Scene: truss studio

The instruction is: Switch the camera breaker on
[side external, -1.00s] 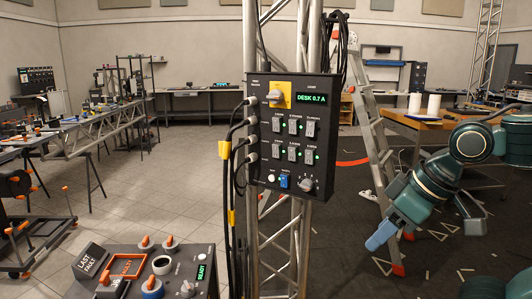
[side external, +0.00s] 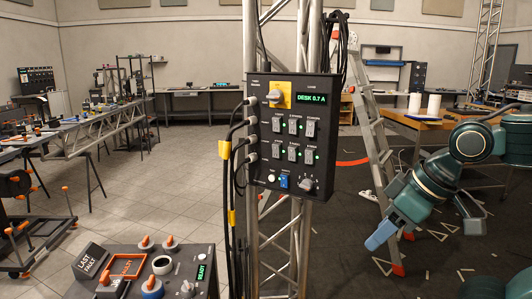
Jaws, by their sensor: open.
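A black breaker panel (side external: 265,150) is fixed upright to the metal truss. It carries two rows of grey breaker switches (side external: 293,153) with small green lights beside several of them; the labels are too small to read, so I cannot tell which is the camera breaker. A display (side external: 314,98) reads "DESK 0.7 A". A yellow plate with a rotary switch (side external: 279,95) sits at the upper left, and a blue switch (side external: 284,181) and a round knob (side external: 306,185) at the bottom. My gripper (side external: 379,238) is to the right of the panel and lower, apart from it, open and empty.
Black cables (side external: 229,165) hang along the panel's left side. A stepladder (side external: 375,140) stands behind, between panel and arm. A control desk (side external: 150,270) with orange-handled levers is at the lower left. Open space lies between my gripper and the panel.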

